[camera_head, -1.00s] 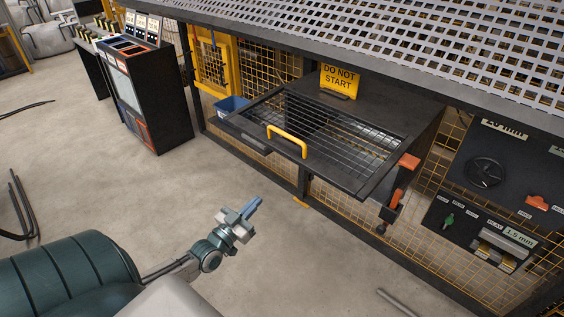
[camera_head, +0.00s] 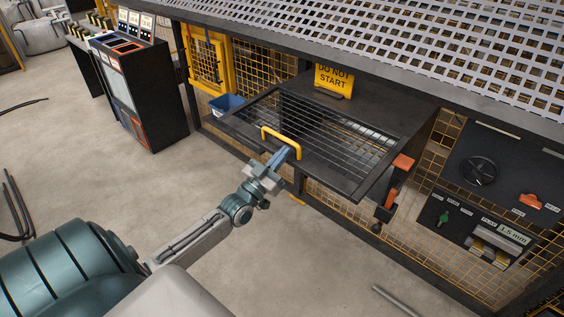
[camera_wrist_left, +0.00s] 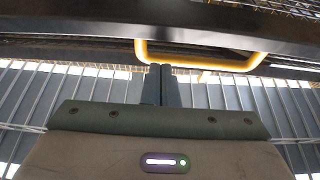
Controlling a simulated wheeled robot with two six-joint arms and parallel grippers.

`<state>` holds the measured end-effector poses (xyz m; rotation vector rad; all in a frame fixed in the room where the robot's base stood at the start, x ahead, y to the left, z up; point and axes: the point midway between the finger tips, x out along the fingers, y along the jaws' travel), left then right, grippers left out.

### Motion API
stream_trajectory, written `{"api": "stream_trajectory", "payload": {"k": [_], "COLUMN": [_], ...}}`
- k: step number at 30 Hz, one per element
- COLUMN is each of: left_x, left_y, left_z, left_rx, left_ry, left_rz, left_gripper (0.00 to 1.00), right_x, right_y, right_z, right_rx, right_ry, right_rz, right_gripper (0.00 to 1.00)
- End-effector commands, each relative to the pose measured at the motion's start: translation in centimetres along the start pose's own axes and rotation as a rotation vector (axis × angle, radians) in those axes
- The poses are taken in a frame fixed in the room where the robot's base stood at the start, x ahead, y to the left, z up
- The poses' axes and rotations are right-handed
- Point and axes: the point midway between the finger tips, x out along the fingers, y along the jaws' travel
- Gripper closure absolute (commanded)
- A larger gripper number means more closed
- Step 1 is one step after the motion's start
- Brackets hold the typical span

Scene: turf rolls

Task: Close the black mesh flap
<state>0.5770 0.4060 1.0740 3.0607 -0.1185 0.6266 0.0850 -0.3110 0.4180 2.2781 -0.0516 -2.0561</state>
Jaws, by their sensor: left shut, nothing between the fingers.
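The black mesh flap (camera_head: 345,172) stands out from the machine front, roughly level, as a dark frame with thin bars. Its yellow handle (camera_head: 282,135) is on the front edge. My left gripper (camera_head: 286,152) is shut and empty, its tips close to the handle. In the left wrist view the shut fingers (camera_wrist_left: 161,72) point up at the yellow handle (camera_wrist_left: 200,61), with the flap frame (camera_wrist_left: 180,27) beyond. I cannot tell whether the fingertips touch the handle or flap. My right gripper is not in view.
A yellow "DO NOT START" sign (camera_head: 334,79) stands on the dark surface behind the flap. A blue bin (camera_head: 226,105) is left of it. An orange-handled lever (camera_head: 402,163) is right of the flap. A metal rod (camera_head: 395,302) lies on the floor, otherwise clear in front.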

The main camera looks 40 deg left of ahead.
Motion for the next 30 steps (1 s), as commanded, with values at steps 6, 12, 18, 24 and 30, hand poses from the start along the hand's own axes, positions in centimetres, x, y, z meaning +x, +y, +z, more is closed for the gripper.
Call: {"api": "stream_trajectory", "payload": {"k": [6,12,18,24,30], "left_x": [-0.8,-0.9,-0.9,-1.1,-1.7], "left_y": [0.0,0.0,0.0,0.0,0.0], "left_z": [2.1,2.4,2.4,2.9,4.3], "left_rx": [-0.001,-0.001,0.000,-0.001,-0.001], "left_ry": [0.001,0.002,0.002,0.009,0.043], "left_rz": [-0.001,0.001,0.001,0.001,0.001], "left_gripper": [1.00,1.00,1.00,1.00,1.00], "right_x": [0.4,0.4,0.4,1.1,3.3], "right_y": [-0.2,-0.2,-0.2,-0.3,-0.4], "right_z": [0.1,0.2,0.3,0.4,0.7], "right_rx": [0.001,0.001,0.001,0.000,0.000], "right_ry": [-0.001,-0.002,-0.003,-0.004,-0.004], "right_rz": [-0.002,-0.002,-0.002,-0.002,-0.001], "right_gripper": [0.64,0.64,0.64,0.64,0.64]}}
